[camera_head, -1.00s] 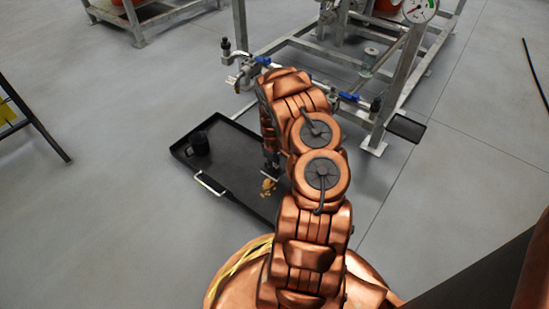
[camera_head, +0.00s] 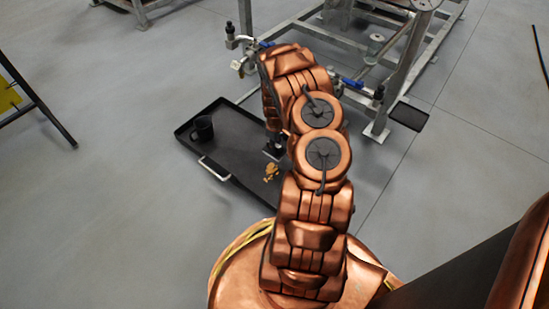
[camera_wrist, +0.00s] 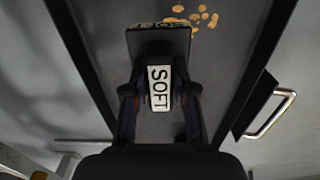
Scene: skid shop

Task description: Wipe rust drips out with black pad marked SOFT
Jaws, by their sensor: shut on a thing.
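The black pad marked SOFT (camera_wrist: 158,45) is held in my gripper (camera_wrist: 160,105), which is shut on its handle with the white SOFT label facing the wrist camera. In the head view my gripper (camera_head: 274,146) is low over the black tray (camera_head: 240,132), mostly hidden by my arm. The rust drips (camera_head: 271,172) are orange-brown spots on the tray floor, just nearer than the pad. In the wrist view the rust drips (camera_wrist: 192,15) lie just beyond the pad at the top. I cannot tell whether the pad touches the tray.
A black mug (camera_head: 202,129) stands in the tray's far left corner. The tray has a metal handle (camera_head: 214,168) on its near left side. A metal skid frame with blue-handled valves (camera_head: 352,83) stands behind. A small dark tray (camera_head: 408,116) is at right. Open floor lies left.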

